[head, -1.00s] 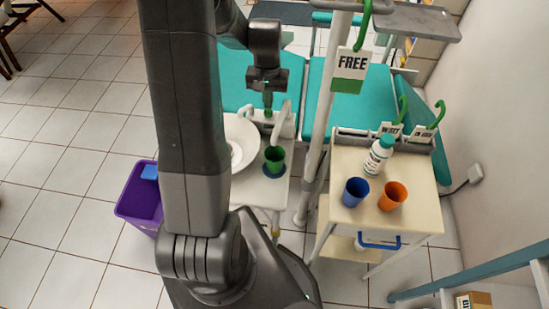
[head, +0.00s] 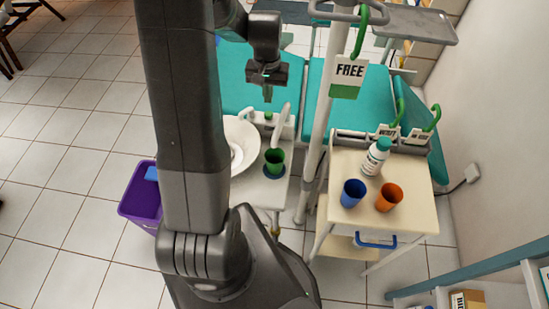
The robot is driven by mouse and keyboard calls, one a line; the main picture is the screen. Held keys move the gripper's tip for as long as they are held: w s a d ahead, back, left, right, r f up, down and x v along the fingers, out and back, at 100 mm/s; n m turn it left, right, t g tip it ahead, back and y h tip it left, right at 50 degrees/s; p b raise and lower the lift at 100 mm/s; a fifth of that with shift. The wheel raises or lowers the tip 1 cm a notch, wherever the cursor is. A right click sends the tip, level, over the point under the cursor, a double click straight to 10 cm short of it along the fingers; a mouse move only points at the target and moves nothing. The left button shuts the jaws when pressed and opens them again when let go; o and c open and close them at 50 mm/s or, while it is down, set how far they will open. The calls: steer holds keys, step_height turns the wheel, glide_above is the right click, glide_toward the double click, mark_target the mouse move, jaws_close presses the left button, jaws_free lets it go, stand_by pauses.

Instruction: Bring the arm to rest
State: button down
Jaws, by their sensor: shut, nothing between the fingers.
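My gripper (head: 267,94) hangs at the end of my arm, fingers pointing down, above the teal dental chair (head: 236,78) and just behind the spittoon stand. It is shut and holds nothing. My arm (head: 185,110) rises in the left middle of the head view and hides part of the floor and of the white basin.
A green cup (head: 274,161) stands beside the white basin (head: 240,146). A cream cart (head: 345,165) bears a blue cup (head: 352,193), an orange cup (head: 388,197) and a white bottle (head: 375,160). A FREE sign (head: 348,76) hangs on the pole. A purple bin (head: 140,201) stands left.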

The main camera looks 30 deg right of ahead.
mark_target(268, 114)
step_height(268, 114, up, 2)
steer(key=shift+r+p, duration=0.25)
steer(key=shift+p, duration=0.35)
steer(key=shift+f, duration=0.2)
step_height(268, 114, down, 7)
steer(key=b, duration=0.5)
steer(key=shift+a+r, duration=0.1)
